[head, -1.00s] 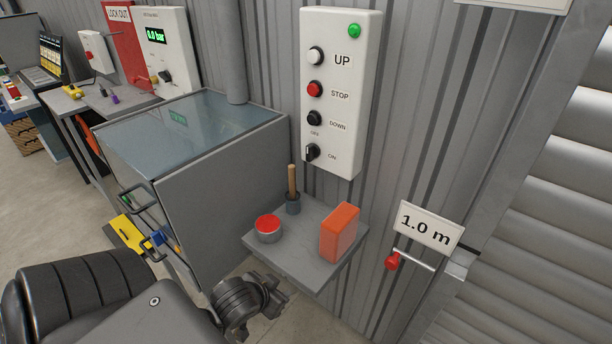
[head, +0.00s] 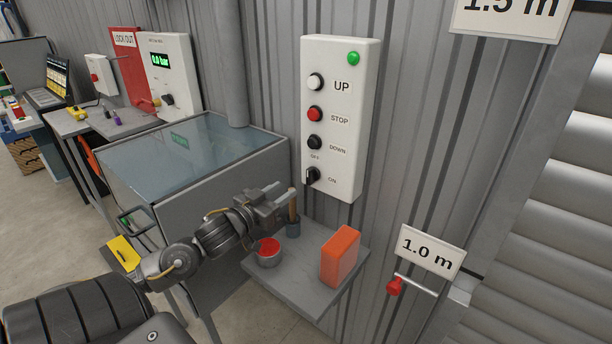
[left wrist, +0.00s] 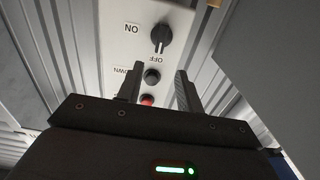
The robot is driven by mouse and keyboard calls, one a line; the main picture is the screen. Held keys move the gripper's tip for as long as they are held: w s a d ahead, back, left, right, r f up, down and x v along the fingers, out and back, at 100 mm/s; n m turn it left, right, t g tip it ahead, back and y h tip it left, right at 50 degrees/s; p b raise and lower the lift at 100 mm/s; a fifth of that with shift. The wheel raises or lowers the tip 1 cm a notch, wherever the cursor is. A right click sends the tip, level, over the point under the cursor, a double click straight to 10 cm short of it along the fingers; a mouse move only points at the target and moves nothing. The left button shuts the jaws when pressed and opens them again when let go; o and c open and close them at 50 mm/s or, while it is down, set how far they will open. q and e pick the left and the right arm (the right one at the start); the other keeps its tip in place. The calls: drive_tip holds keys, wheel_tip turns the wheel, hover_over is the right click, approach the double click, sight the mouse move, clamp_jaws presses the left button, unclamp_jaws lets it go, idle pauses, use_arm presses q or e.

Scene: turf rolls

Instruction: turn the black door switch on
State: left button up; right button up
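The black door switch (head: 312,175) is a rotary knob at the bottom of the white control panel (head: 347,188). Its OFF label is above it and its ON label to its right. Its handle stands upright, toward OFF. The left wrist view shows the switch (left wrist: 161,38) upside down, beyond the fingertips, with the handle in line with OFF. My left gripper (head: 288,196) is left of and slightly below the switch, apart from it. In the left wrist view its two fingers (left wrist: 160,78) are spread with nothing between them. My right gripper is not in view.
Above the switch are the DOWN (head: 315,142), STOP (head: 314,114) and UP (head: 316,82) buttons and a lit green lamp (head: 353,58). Below, a small shelf (head: 305,288) holds a red-topped tin (head: 268,252), an orange box (head: 340,256) and a wooden-handled brush in a cup (head: 293,229).

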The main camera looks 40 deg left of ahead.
sight(308, 174)
use_arm(q)
drive_tip(key=w+p, duration=0.2)
drive_tip(key=w, duration=0.8)
drive_tip(key=shift+w+a, duration=0.1)
drive_tip(key=shift+w, duration=0.25)
clamp_jaws()
